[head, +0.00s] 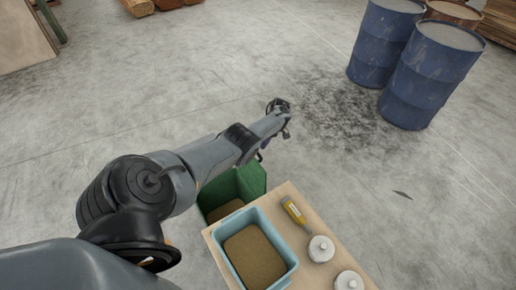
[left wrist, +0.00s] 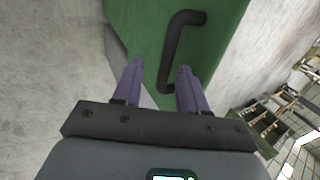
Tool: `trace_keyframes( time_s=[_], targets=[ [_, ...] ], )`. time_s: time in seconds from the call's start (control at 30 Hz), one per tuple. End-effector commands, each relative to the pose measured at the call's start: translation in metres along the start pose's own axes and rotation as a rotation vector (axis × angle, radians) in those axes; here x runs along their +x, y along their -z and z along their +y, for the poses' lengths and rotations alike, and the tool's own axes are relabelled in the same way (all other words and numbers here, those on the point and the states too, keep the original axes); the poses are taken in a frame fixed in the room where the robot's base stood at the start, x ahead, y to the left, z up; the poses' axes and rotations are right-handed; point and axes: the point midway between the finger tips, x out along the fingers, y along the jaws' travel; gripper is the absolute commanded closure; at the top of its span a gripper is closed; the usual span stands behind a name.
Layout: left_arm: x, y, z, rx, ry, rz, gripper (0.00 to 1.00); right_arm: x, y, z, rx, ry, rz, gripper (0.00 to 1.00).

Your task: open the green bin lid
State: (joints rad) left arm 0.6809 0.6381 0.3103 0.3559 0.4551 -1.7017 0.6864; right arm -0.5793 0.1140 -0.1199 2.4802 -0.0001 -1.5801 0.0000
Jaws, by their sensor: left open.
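The green bin (head: 253,180) is beside the wooden table, partly hidden behind my left forearm. Its top looks at least partly open, with brown material inside. I cannot tell which green panel is the lid. In the left wrist view, a green panel (left wrist: 140,22) carries a black bar handle (left wrist: 172,50). My left gripper (left wrist: 160,65) is open, with its two purple fingers pointing at the panel. The handle is just ahead, near the right finger and not clamped. In the head view, my left gripper (head: 262,151) is small beyond the bin. My right gripper is not in view.
A blue tub (head: 291,256) of brown material, a yellow-handled tool (head: 294,211) and two white round containers (head: 321,248) stand on the wooden table (head: 283,197). Blue drums (head: 432,85) stand at the back right. The concrete floor between is clear.

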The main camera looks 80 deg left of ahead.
Motion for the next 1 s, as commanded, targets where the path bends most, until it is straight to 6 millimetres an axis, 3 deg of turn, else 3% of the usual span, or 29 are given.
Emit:
trace_keyframes(
  time_s=[0.2, 0.43, 1.0],
  targets=[
    [-0.04, 0.0, 0.001, 0.0, -0.003, 0.001, 0.58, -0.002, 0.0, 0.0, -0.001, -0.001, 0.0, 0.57],
    [-0.068, 0.0, 0.001, 0.001, 0.0, 0.001, 0.58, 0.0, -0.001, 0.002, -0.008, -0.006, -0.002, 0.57],
    [-0.077, 0.0, 0.0, 0.0, 0.002, 0.0, 0.58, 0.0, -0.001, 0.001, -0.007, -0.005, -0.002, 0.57]
  ],
)
